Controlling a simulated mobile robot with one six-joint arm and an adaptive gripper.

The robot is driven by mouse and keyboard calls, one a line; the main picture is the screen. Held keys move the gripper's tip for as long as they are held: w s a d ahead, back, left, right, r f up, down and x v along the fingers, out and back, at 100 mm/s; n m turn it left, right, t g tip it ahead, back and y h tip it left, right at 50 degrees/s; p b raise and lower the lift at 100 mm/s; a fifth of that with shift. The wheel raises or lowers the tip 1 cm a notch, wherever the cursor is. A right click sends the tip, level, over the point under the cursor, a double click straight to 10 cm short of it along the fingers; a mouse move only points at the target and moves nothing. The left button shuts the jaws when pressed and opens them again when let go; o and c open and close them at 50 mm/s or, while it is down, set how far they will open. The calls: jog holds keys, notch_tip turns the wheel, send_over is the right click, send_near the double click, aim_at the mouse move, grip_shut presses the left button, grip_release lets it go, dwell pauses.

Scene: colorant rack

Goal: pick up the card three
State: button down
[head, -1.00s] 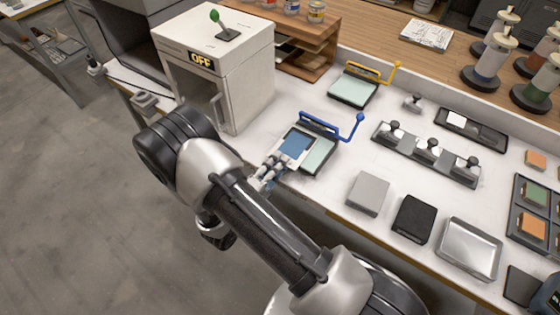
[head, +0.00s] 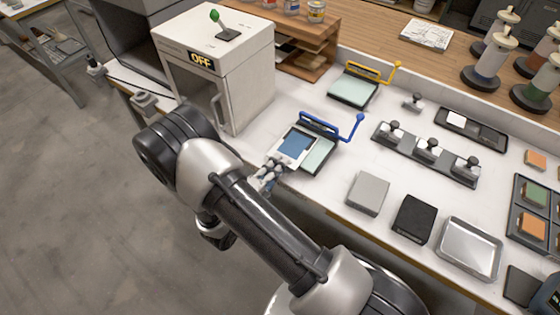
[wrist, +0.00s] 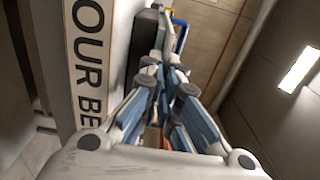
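A white-bordered card with a blue face (head: 295,144) is held at its near edge by my gripper (head: 273,165) in the head view. No number is readable on it, so I cannot tell whether it is card three. The card overlaps the pale plate of the blue-handled fixture (head: 320,153); I cannot tell whether it touches it. In the wrist view my gripper's fingers (wrist: 168,62) converge near the top centre, with the card hard to make out between them.
A white cabinet marked OFF (head: 215,70) stands left of the card. A yellow-handled fixture (head: 355,88) is behind. A row of black-knobbed pieces (head: 427,152), a grey block (head: 368,192), a black block (head: 413,219) and a metal tray (head: 469,248) lie to the right.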

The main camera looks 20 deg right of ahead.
jog(key=shift+r, duration=0.1)
notch_tip(320, 180, up, 3)
jog(key=shift+f+p, duration=0.2)
jog(key=shift+p, duration=1.05)
jog(key=shift+f, duration=0.15)
jog(key=s+a+r+p, duration=0.4)
jog(key=s+a, duration=0.4)
jog(key=a, duration=0.3)
jog(key=shift+a+r, duration=0.15)
jog(key=shift+r, duration=0.35)
